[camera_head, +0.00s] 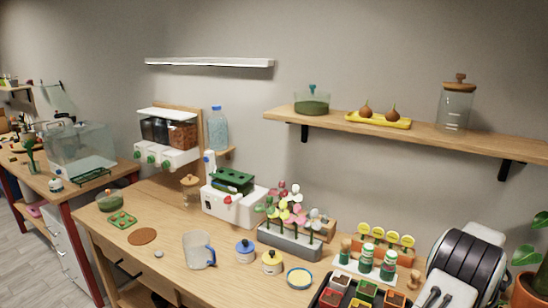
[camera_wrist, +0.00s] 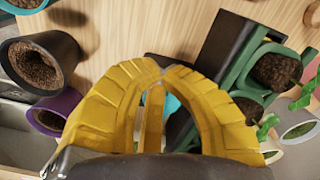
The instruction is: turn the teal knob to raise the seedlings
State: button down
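My gripper (camera_wrist: 163,73) shows in the wrist view as two yellow ribbed fingers that arch together, with their tips close to each other. A small teal part (camera_wrist: 172,104), perhaps the teal knob, shows through the gap by the right finger. Most of it is hidden behind the finger, and I cannot tell whether the fingers touch it. To the right, seedlings with green leaves (camera_wrist: 267,128) stand in soil in green holders (camera_wrist: 236,75), beside a dark box (camera_wrist: 228,40). My gripper does not show in the head view.
In the wrist view, a black pot of soil (camera_wrist: 68,48) and a purple pot (camera_wrist: 70,98) stand close on the left. The head view shows a crowded wooden bench (camera_head: 185,262) with a white device (camera_head: 226,209), a flower rack (camera_head: 288,241) and a jug (camera_head: 196,250).

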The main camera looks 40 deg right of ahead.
jog(key=shift+s+d, duration=0.2)
jog(key=shift+d, duration=0.25)
jog(key=shift+w+a, duration=0.1)
jog(key=shift+a, duration=0.1)
jog(key=shift+r+p, duration=0.6)
jog(key=shift+r, duration=0.3)
notch_tip(320, 180, up, 4)
jog(key=p, duration=0.3)
jog(key=c, duration=1.9)
grip_release()
jog(key=shift+a, duration=0.1)
